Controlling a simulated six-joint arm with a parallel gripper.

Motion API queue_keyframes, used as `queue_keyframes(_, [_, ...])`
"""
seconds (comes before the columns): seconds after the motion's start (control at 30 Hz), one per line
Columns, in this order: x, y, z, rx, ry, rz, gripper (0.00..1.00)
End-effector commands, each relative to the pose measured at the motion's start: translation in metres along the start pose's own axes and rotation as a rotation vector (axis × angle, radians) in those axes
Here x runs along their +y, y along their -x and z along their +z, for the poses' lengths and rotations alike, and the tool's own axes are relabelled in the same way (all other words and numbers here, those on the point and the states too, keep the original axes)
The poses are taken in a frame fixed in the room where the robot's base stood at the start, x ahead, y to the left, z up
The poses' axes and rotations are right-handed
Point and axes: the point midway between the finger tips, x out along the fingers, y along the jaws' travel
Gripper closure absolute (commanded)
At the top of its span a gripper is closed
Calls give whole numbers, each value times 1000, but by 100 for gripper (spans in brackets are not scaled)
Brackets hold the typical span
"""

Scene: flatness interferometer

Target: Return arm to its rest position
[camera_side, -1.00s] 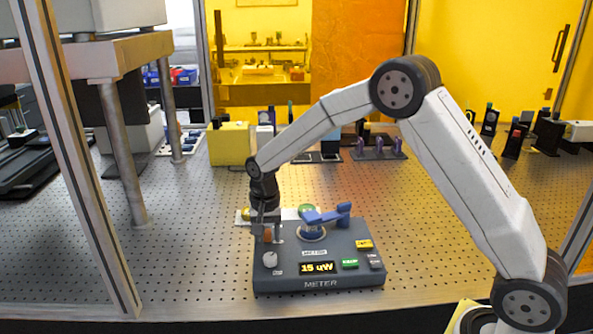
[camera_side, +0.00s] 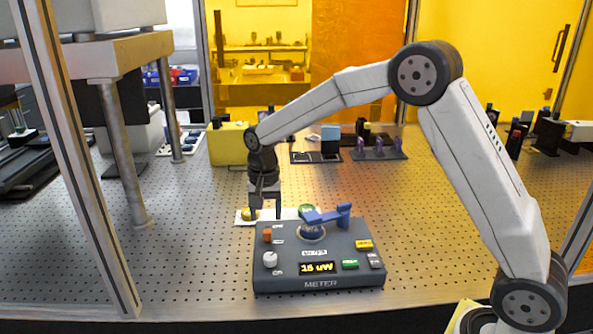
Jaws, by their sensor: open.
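My gripper (camera_side: 265,215) points down with its two fingers apart and nothing between them. It hangs just above and behind the left rear part of the dark grey meter box (camera_side: 318,254). The meter has an orange switch (camera_side: 267,235), a white knob (camera_side: 270,259), a blue lever (camera_side: 330,215) on a round mount, and a lit yellow display (camera_side: 317,267) that appears to read 16 uW. A white strip (camera_side: 285,214) with a yellow round piece and a green round piece lies behind the meter, partly hidden by my gripper.
A yellow block (camera_side: 228,144) stands behind my gripper. A dark tray with purple parts (camera_side: 379,150) sits to the right of it. A metal post (camera_side: 122,155) and a frame upright (camera_side: 80,170) stand at left. The perforated table (camera_side: 195,250) is clear left of the meter.

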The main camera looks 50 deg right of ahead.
Motion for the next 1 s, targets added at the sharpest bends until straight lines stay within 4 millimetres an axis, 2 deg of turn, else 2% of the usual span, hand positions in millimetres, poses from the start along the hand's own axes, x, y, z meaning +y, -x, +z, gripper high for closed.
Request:
queue_keyframes(0.2, [0,16,0,0,0,-1,35])
queue_keyframes(0.67, [1,16,2,1,7,-1,35])
queue_keyframes(0.87, [12,14,10,13,66,-13,35])
queue_keyframes(1.0, [27,10,23,32,146,-28,35])
